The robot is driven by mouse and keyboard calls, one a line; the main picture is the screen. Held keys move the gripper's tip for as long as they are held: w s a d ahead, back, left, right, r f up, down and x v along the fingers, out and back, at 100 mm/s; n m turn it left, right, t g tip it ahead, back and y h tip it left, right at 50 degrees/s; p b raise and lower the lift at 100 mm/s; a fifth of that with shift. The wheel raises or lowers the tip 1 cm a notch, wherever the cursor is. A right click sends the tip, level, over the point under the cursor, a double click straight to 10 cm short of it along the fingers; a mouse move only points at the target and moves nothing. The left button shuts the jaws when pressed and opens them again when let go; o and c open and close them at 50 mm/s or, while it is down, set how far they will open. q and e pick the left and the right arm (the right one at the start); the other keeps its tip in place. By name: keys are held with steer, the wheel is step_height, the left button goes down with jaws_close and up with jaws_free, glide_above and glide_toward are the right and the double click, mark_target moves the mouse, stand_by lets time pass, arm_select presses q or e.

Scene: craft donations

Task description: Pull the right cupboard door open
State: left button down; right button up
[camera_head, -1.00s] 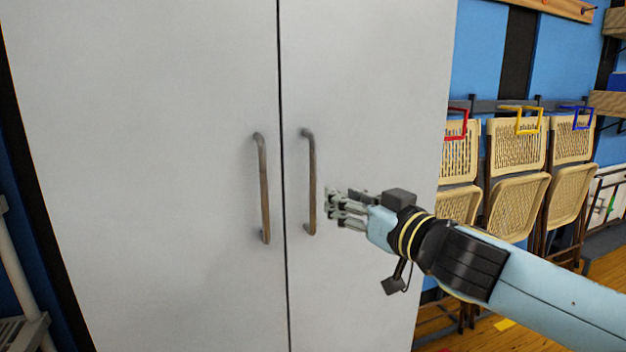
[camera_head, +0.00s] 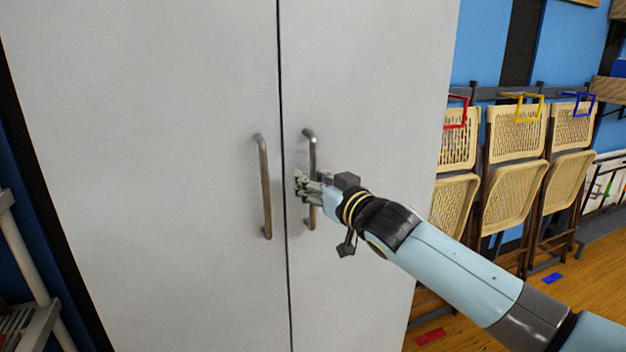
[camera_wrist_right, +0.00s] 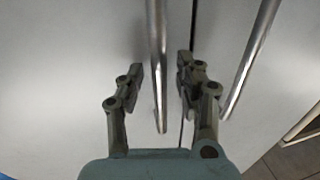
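The right cupboard door (camera_head: 370,80) is a plain light grey panel, closed, with a thin dark seam between it and the left door (camera_head: 150,120). Its upright metal bar handle (camera_head: 311,150) stands near the seam. My right gripper (camera_head: 301,184) is at the handle's middle and hides part of it. In the right wrist view, the fingers of the right gripper (camera_wrist_right: 159,72) are open, one on each side of the handle (camera_wrist_right: 157,50), with gaps to the bar. The left door's handle (camera_wrist_right: 250,62) is outside the fingers. My left gripper is not in view.
The left door's handle (camera_head: 264,185) stands close across the seam. Folded tan chairs (camera_head: 515,150) hang along the blue wall to the right of the cupboard. A pale rack (camera_head: 25,260) stands at the lower left.

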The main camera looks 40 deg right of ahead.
jaws_close()
stand_by(0.4)
